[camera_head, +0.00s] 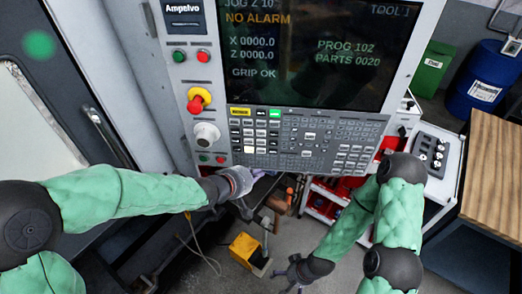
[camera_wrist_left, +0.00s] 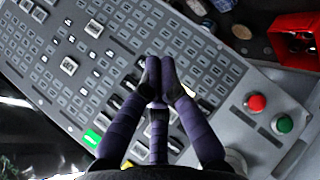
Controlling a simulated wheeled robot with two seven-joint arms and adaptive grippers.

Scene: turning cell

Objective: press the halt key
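The control panel's keyboard (camera_head: 300,140) has rows of grey keys, with a lit green key and a yellow key at its upper left. The same keyboard fills much of the left wrist view (camera_wrist_left: 60,90). I cannot read which key is marked halt. My left gripper (camera_head: 245,178) is just by the panel's lower edge; in the left wrist view its dark fingers (camera_wrist_left: 160,65) meet at the tips in front of the keys, and contact cannot be told. A red button (camera_wrist_left: 256,103) and a green button (camera_wrist_left: 285,124) sit beside the keys. My right gripper (camera_head: 290,276) hangs low, fingers apart and empty.
A red emergency-stop knob (camera_head: 197,101) on a yellow base and a white dial (camera_head: 206,134) stick out left of the screen (camera_head: 310,50). A red trolley (camera_head: 325,203) stands below right. A wooden bench (camera_head: 490,180) is at the right.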

